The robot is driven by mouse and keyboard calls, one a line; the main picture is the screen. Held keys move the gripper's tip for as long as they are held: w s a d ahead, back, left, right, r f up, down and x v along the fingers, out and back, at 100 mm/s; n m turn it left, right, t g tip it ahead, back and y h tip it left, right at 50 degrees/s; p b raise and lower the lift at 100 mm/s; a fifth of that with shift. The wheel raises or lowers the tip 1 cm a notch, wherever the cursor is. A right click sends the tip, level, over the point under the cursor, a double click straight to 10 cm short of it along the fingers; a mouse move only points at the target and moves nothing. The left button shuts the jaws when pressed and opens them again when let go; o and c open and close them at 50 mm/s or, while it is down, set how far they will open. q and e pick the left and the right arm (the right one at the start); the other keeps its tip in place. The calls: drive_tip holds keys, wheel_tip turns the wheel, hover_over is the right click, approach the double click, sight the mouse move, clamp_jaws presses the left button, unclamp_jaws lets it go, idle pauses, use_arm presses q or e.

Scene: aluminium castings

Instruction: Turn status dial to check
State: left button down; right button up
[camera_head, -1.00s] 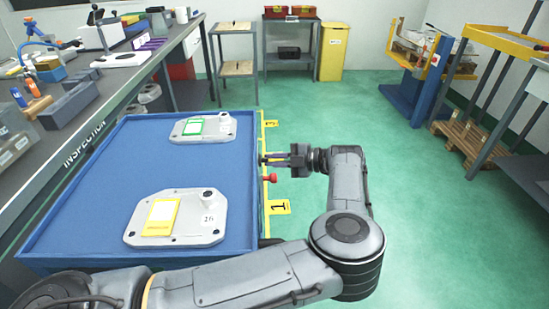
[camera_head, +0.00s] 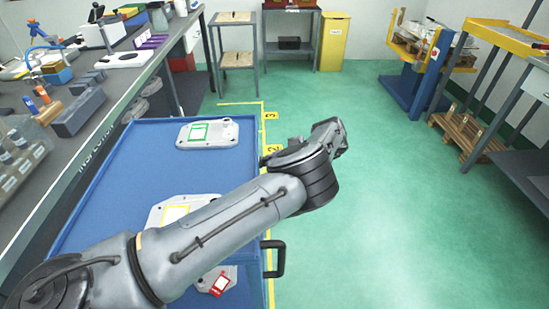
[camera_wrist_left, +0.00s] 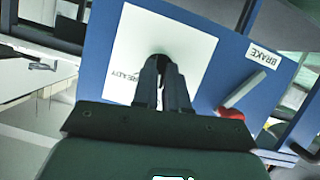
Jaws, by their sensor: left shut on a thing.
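The status dial (camera_wrist_left: 160,64) is a dark knob on a white plate (camera_wrist_left: 195,50) on a blue panel in the left wrist view. The word READY shows upside down on the plate, left of the fingers. My left gripper (camera_wrist_left: 163,80) is shut on the dial, and its fingers hide most of it, so its exact pointing is hard to tell. In the head view my left gripper (camera_head: 268,158) is at the right side of the blue cart (camera_head: 90,205), mostly hidden by my arm. My right gripper is not in view.
A BRAKE label (camera_wrist_left: 264,52) and a grey lever (camera_wrist_left: 245,88) with a red part (camera_wrist_left: 231,113) are right of the plate. Castings with green (camera_head: 199,132), yellow (camera_head: 175,213) and red tags (camera_head: 219,284) lie on the cart. A dark handle (camera_head: 279,259) sticks out. Green floor is free to the right.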

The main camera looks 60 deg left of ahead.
use_arm(q)
drive_tip(key=shift+a+m+h, duration=0.1)
drive_tip(key=shift+m+h, duration=0.2)
drive_tip(key=shift+m, duration=0.2)
drive_tip(key=shift+g, duration=0.3)
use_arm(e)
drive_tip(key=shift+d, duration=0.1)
use_arm(q)
drive_tip(key=c, duration=1.2)
unclamp_jaws()
drive_tip(key=shift+o, duration=0.2)
drive_tip(key=shift+w, duration=0.15)
